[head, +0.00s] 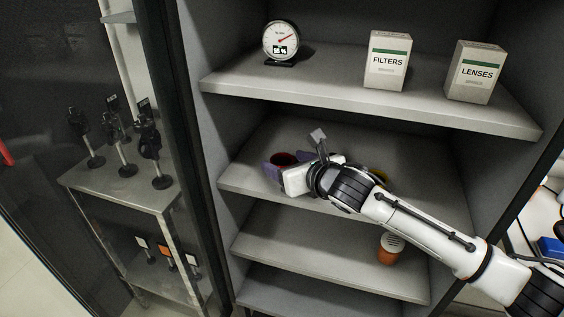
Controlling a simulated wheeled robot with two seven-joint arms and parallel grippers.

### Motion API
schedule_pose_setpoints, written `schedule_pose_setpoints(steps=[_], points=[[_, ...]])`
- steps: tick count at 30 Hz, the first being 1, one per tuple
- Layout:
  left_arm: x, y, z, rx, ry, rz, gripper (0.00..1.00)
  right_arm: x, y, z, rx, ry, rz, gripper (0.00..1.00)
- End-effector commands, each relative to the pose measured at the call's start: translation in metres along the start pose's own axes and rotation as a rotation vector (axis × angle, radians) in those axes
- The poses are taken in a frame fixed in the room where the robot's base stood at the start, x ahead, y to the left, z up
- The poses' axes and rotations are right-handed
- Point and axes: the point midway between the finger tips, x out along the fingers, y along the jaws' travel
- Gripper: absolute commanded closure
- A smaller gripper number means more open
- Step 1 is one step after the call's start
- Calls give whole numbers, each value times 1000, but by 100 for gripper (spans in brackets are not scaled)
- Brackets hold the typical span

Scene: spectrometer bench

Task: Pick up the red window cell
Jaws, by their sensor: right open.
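The red window cell (283,158) is on the second shelf from the top inside the cabinet, near the shelf's left front. Its red face shows, with purple-grey parts around it, and its lower right is hidden by my gripper. My right gripper (303,156) reaches in from the right, right beside the cell. It is open, with one grey finger standing up to the right of the cell; the other finger is hard to make out. I cannot tell whether it touches the cell. My left gripper is not in view.
A yellow item (378,173) is partly hidden behind my right arm on the same shelf. An orange-and-white container (390,248) stands lower down. A dial gauge (281,42), a FILTERS box (388,60) and a LENSES box (474,71) stand on the shelf above. A glass door is at left.

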Motion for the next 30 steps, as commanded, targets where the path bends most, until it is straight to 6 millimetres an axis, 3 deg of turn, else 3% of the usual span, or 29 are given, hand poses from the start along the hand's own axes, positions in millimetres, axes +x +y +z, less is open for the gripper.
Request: schedule_pose_setpoints(steps=[11,19,30], points=[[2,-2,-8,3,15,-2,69,9,0,0,0,-1,1,36],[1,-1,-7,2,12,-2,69,9,0,0,0,0,0,80],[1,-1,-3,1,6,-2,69,6,0,6,-2,-3,0,80]])
